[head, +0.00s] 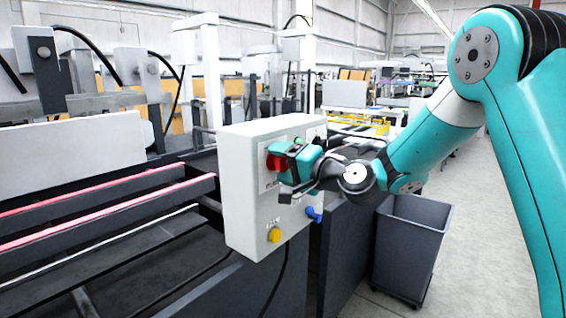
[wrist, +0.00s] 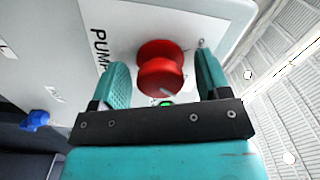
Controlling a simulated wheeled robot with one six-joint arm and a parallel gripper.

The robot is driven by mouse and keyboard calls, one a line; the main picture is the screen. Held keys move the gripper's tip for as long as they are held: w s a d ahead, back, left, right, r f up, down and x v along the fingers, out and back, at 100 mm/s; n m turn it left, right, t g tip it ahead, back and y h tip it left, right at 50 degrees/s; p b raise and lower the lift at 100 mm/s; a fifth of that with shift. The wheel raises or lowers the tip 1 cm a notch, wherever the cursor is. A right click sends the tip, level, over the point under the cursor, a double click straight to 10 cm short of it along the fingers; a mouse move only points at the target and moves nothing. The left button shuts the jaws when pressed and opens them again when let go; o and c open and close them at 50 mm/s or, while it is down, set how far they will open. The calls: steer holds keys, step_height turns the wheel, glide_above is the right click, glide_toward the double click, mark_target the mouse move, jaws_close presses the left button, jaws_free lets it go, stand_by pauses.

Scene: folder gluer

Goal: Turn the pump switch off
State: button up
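The pump switch is a red rotary knob (wrist: 160,68) on the white control box (head: 240,190), beside a label reading PUMP in the wrist view. The red also shows in the head view (head: 277,148), partly hidden by my gripper (head: 284,165). In the wrist view my gripper (wrist: 162,74) is open, with one teal finger on each side of the knob. A gap shows between the knob and each finger, so neither seems to touch it. Which way the knob is turned is not clear.
The box also carries a yellow knob (head: 275,234), a blue knob (head: 313,214) and a green button (head: 298,141). Machine rails (head: 100,205) lie to the left. A grey bin (head: 408,250) stands on the floor at the right, below my arm.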

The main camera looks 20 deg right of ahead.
steer(key=c, duration=0.9)
steer(key=shift+f+n+b, duration=0.1)
steer(key=shift+n+b, duration=0.2)
steer(key=shift+b, duration=0.25)
steer(key=n+b, duration=0.1)
steer(key=b, duration=0.1)
steer(key=n+b, duration=0.1)
steer(key=b, duration=0.1)
steer(key=shift+f+n, duration=0.25)
steer(key=shift+n, duration=0.15)
steer(key=n+b, duration=0.5)
steer(key=b, duration=0.3)
steer(key=n+b, duration=0.4)
steer(key=b, duration=0.1)
steer(key=shift+r, duration=0.1)
steer(key=shift+r+n+b, duration=0.2)
steer(key=shift+n+b, duration=0.6)
steer(key=shift+b, duration=0.1)
